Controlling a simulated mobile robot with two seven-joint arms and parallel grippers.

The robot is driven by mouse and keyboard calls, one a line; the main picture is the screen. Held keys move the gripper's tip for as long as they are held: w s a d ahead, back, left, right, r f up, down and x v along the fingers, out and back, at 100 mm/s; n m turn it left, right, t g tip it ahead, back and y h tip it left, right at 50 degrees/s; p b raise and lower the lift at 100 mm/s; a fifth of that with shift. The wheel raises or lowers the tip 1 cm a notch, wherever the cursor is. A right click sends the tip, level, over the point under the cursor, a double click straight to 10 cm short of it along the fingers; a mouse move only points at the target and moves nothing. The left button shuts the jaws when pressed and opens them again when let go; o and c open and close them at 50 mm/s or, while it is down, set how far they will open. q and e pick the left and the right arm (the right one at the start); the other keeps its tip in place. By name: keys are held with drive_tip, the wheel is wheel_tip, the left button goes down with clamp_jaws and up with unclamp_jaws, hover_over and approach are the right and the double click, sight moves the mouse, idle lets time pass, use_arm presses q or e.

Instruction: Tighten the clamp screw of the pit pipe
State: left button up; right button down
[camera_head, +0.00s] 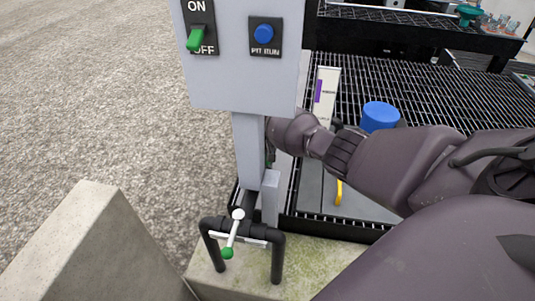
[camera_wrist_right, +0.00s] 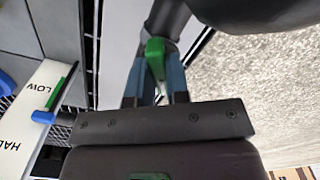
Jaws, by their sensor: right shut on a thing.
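In the right wrist view, my right gripper (camera_wrist_right: 154,80) is shut on a green handle end (camera_wrist_right: 155,52), which sits between its two bluish fingers. A dark pipe (camera_wrist_right: 168,16) runs just beyond the handle. In the head view my right arm (camera_head: 390,160) reaches in from the right, and its gripper is hidden behind the grey post (camera_head: 248,150). In the foreground a bent black pipe (camera_head: 277,260) carries a clamp with a white, green-tipped screw handle (camera_head: 231,236); no gripper is on it. My left gripper is not in view.
A grey control box (camera_head: 235,80) with a green ON/OFF lever (camera_head: 195,39) and a blue PIT RUN button (camera_head: 264,34) tops the post. Concrete blocks (camera_head: 80,240) stand lower left. A black grating (camera_head: 420,95) and blue cap (camera_head: 380,116) lie behind my arm. A LOW-marked white plate (camera_wrist_right: 45,90) is nearby.

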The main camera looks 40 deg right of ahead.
drive_tip(key=m, duration=0.3)
drive_tip(key=shift+a+m+p, duration=0.1)
drive_tip(key=shift+m+p, duration=0.2)
drive_tip(key=shift+p, duration=0.1)
drive_tip(key=shift+m, duration=1.2)
drive_tip(key=shift+s+f+m, duration=0.1)
drive_tip(key=shift+m, duration=0.4)
drive_tip(key=c, duration=1.1)
unclamp_jaws()
drive_tip(key=shift+p, duration=0.3)
